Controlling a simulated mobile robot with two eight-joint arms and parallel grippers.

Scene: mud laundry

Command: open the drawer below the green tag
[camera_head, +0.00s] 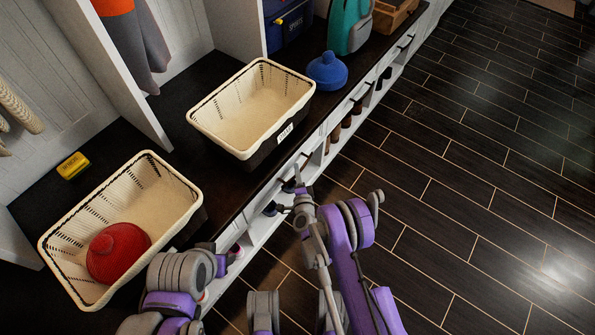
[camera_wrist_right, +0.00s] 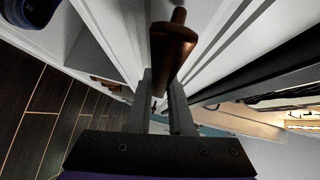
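The white drawer front (camera_head: 314,141) lies under the dark bench top, with its face seen at a steep angle. In the right wrist view a brown rounded knob (camera_wrist_right: 172,50) stands out from a white front (camera_wrist_right: 222,42). My right gripper (camera_head: 297,190) is at the front of the bench. In the wrist view its two fingers (camera_wrist_right: 161,88) are apart, with the knob's near end at the gap between their tips; I cannot tell whether they touch it. I cannot make out a green tag. My left arm (camera_head: 172,292) shows at bottom left, its gripper out of sight.
Shoe cubbies run below. The dark tiled floor (camera_head: 470,170) at right is clear.

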